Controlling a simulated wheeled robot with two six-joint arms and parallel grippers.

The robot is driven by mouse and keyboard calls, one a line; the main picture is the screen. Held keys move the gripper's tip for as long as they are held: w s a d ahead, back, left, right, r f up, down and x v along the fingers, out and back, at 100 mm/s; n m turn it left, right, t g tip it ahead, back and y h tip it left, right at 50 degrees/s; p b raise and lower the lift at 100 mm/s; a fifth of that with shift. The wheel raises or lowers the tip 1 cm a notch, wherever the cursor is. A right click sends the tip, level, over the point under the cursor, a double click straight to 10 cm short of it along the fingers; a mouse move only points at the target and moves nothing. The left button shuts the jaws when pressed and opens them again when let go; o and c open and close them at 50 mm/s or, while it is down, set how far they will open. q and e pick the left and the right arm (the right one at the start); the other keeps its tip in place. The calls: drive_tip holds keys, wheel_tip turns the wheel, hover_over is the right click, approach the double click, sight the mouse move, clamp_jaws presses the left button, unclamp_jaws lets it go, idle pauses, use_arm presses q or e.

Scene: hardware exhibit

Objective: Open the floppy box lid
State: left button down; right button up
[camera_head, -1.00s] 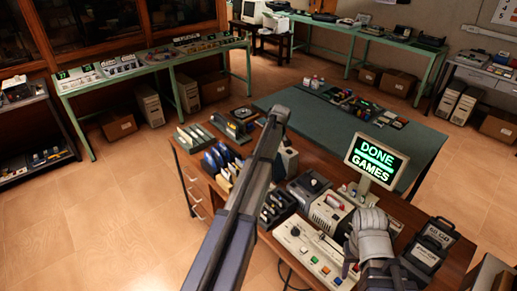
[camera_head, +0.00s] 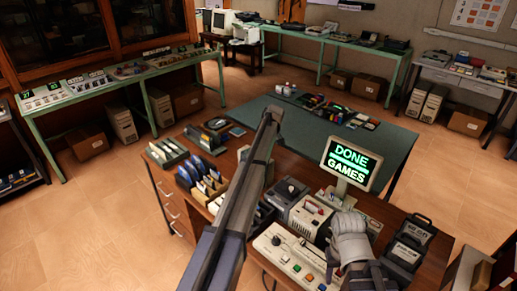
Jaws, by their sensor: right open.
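Two dark boxes with pale labels, one behind the other (camera_head: 417,231) (camera_head: 404,254), stand at the right end of the brown desk (camera_head: 437,262). I cannot tell whether either is the floppy box, or how its lid stands. Open holders of upright disks or cards (camera_head: 168,151) (camera_head: 199,170) stand at the desk's left end. My right gripper (camera_head: 333,262) is open over the front of the desk, left of the dark boxes, by a pale control panel (camera_head: 290,255). My left arm crosses the middle of the view and hides part of the desk; its gripper cannot be made out.
Grey devices (camera_head: 309,216) crowd the desk between my arms. A green-topped table (camera_head: 290,132) adjoins behind.

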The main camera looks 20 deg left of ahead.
use_arm(q)
drive_tip(key=shift+w, duration=0.1)
drive_tip(key=c, duration=1)
unclamp_jaws()
drive_tip(key=shift+o, duration=0.2)
drive_tip(key=shift+r, duration=0.1)
drive_tip(key=p+v, duration=0.7)
drive_tip(key=shift+d+r, duration=0.2)
drive_tip(key=shift+r, duration=0.1)
drive_tip(key=shift+s, duration=0.2)
